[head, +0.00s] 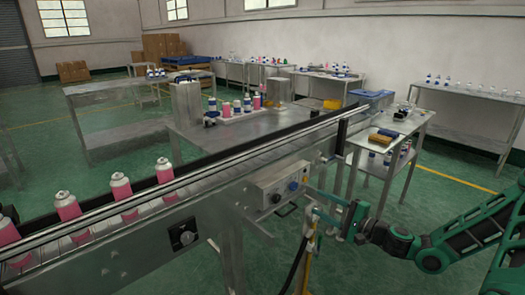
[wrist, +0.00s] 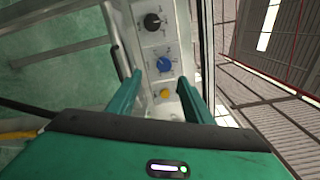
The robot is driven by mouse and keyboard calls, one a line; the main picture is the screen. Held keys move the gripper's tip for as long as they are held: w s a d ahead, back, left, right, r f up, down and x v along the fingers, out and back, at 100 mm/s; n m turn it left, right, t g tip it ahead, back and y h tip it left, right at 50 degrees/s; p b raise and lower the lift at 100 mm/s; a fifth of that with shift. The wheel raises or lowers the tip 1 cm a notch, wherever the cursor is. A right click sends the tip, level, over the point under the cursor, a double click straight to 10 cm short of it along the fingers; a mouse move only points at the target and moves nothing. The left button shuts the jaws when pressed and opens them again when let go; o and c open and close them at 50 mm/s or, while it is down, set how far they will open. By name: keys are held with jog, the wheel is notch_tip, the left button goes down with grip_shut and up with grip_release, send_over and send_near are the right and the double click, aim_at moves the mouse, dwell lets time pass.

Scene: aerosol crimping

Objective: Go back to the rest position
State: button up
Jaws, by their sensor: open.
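My gripper (head: 318,203) is in front of the conveyor, just right of and below the control box (head: 272,190). Its green fingers are apart with nothing held between them. In the wrist view my gripper (wrist: 160,77) points at the control panel (wrist: 140,42). A black knob (wrist: 153,22), a blue knob (wrist: 163,64) and a yellow button (wrist: 165,93) show on the panel, the button low between the fingers. I cannot tell the exact gap between the fingertips and the panel. My green arm reaches in from the right of the head view.
The conveyor (head: 180,222) carries several pink cans (head: 122,187) at the left. A metal table (head: 215,135) with bottles stands behind it. A small side table (head: 415,121) with trays stands behind my gripper. Green floor (head: 440,168) is open at the right.

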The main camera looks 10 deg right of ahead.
jog(key=s+a+f+n+g, duration=0.5)
jog(key=s+n+g, duration=0.2)
jog(key=s, duration=0.1)
jog(key=s+d+f+n+g+h, duration=0.1)
jog(key=s+d+n+g+h, duration=0.25)
jog(key=s, duration=0.35)
jog(key=s+d+r+g+h, duration=0.1)
jog(key=s+d+r+h, duration=0.1)
jog(key=s+d+r, duration=0.2)
jog(key=s+d+r+m+g+h, duration=0.1)
jog(key=s+d+r+h, duration=0.1)
jog(key=s+d+r, duration=0.2)
jog(key=s+d+r+m+g+h, duration=0.1)
jog(key=s+d+r+h, duration=0.2)
jog(key=s+r, duration=0.6)
jog(key=s+d, duration=0.2)
jog(key=s, duration=0.6)
jog(key=shift+r+g, duration=0.35)
